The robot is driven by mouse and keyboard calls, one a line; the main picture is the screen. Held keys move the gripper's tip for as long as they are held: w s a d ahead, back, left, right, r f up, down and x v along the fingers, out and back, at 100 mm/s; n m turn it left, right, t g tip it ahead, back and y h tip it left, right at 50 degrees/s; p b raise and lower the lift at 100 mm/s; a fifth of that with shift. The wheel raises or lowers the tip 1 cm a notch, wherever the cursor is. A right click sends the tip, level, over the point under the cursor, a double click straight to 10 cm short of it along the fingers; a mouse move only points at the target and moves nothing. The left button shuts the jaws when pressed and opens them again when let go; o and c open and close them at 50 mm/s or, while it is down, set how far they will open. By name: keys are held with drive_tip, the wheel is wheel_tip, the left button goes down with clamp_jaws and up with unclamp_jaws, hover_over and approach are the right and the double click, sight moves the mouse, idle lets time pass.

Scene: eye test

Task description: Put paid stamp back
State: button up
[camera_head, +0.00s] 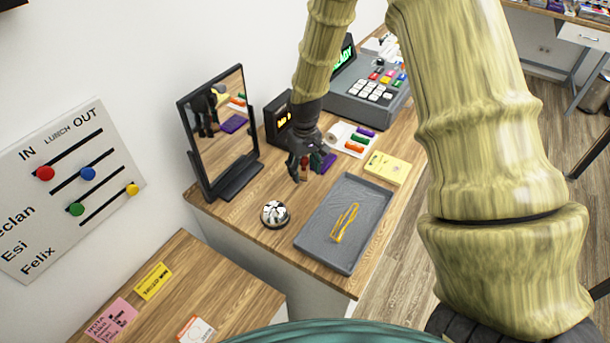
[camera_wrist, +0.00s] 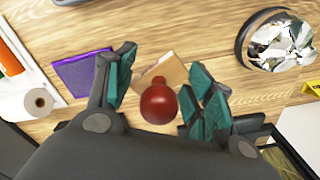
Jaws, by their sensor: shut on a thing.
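My gripper (camera_head: 303,170) is low over the wooden counter, between the mirror and the grey tray. In the wrist view its dark, teal-padded fingers (camera_wrist: 164,92) stand either side of a stamp with a round red handle (camera_wrist: 158,104), and are shut on it. A tan, flat-topped piece (camera_wrist: 165,70) shows just beyond the handle. I cannot tell whether it is the stamp's base or a separate block below. The stamp's lettering is hidden. A purple pad (camera_wrist: 82,74) lies left of the fingers; it also shows beside my gripper in the head view (camera_head: 328,162).
A shiny round bell-like object (camera_head: 275,213) and a grey tray (camera_head: 312,238) holding a yellow-orange item are nearby. A framed mirror (camera_head: 187,128), a small dark display (camera_head: 277,118), a cash register (camera_head: 365,95), a paper roll (camera_wrist: 40,101) and a yellow pad (camera_head: 388,168) also stand around.

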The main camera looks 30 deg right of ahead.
sight(304, 158)
drive_tip(key=shift+f+p, duration=0.65)
drive_tip(key=shift+f, duration=1.3)
drive_tip(key=shift+f, duration=0.15)
drive_tip(key=o, duration=0.8)
drive_tip(key=shift+o, duration=0.2)
drive_tip(key=shift+w+r, duration=0.1)
drive_tip(key=shift+r, duration=0.1)
drive_tip(key=shift+r+b, duration=2.25)
drive_tip(key=shift+r, duration=3.7)
